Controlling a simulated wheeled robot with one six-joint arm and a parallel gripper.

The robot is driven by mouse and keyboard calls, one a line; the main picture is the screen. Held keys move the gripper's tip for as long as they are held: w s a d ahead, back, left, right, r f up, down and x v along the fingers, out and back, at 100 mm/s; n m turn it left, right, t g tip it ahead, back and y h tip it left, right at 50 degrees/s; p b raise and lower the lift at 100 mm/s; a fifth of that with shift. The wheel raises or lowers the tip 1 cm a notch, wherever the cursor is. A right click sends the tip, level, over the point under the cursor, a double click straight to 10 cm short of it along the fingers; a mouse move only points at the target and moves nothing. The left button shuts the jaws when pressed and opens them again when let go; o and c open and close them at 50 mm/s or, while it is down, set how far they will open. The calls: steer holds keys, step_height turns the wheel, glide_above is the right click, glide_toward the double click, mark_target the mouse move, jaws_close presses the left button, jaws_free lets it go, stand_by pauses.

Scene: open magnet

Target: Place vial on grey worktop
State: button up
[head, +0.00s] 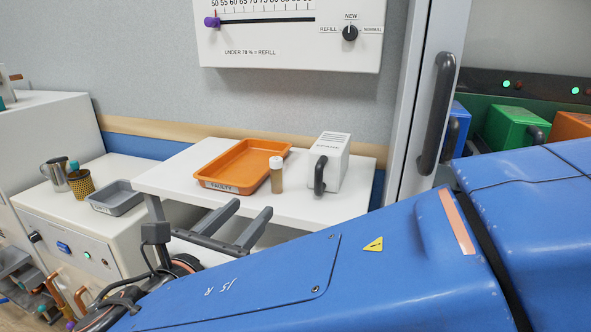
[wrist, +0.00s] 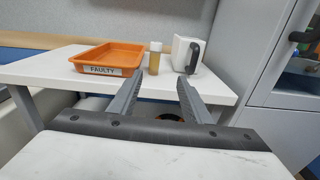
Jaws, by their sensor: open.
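The vial (head: 277,178) is amber-brown with a white cap. It stands upright on a white table (head: 352,196), between an orange tray and a white boxy unit. In the wrist view the vial (wrist: 154,62) shows just beyond my fingertips, roughly between them. My gripper (head: 253,206) is open and empty at the table's front edge, short of the vial and not touching it. In the wrist view my gripper (wrist: 160,79) has both fingers spread apart. No surface is clearly a grey worktop; the table and the left-hand counter (head: 130,168) look whitish.
The orange tray (head: 213,184), labelled FAULTY, is close left of the vial. The white unit with a dark handle (head: 331,160) is close right.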

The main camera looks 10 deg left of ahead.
mark_target(274, 175)
steer(key=shift+n, duration=0.3)
steer(key=w, duration=1.6)
steer(key=shift+w+d+r, duration=0.1)
steer(key=shift+w+d, duration=0.15)
steer(key=shift+w, duration=0.15)
steer(key=shift+c, duration=0.2)
jaws_close()
